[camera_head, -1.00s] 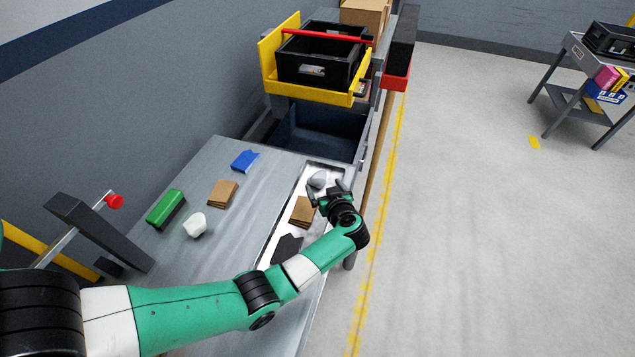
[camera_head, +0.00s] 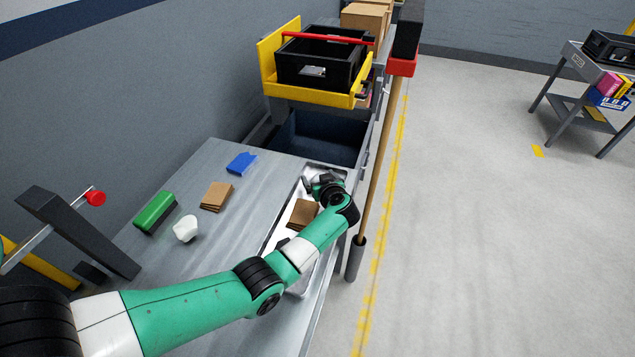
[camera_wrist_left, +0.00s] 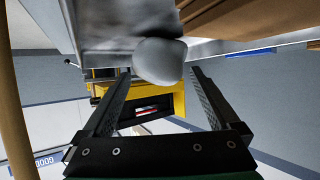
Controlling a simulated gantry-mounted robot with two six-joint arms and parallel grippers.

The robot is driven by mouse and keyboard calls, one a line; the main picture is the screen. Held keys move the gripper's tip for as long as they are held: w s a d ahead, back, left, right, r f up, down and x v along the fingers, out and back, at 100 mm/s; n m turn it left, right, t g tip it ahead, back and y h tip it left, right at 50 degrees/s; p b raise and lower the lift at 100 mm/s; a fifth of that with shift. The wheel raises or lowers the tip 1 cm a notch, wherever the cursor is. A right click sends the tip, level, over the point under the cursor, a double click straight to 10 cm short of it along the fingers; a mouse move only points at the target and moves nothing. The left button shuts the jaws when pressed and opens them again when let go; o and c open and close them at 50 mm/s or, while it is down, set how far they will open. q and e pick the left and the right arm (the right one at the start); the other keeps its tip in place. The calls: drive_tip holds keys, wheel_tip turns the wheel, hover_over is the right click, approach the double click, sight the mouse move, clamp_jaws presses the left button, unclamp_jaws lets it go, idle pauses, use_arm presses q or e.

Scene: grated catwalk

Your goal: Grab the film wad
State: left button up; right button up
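A smooth grey rounded lump, which I take as the film wad (camera_wrist_left: 160,62), shows between my left fingertips in the left wrist view, with a gap to each finger. My left gripper (camera_wrist_left: 160,78) is open with its fingers spread on either side of the lump. In the head view the left gripper (camera_head: 316,184) is at the far end of the pale tray (camera_head: 272,240) and hides most or all of the lump. My right gripper is not in view.
Brown cardboard pieces (camera_head: 302,214) lie in the tray close to the gripper. On the grey bench (camera_head: 205,262) are a white crumpled-looking piece (camera_head: 186,229), a green block (camera_head: 155,212), more cardboard (camera_head: 216,196) and a blue piece (camera_head: 241,163). A dark bin (camera_head: 320,138) stands beyond.

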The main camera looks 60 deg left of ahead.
use_arm(q)
drive_tip(key=c, duration=1.2)
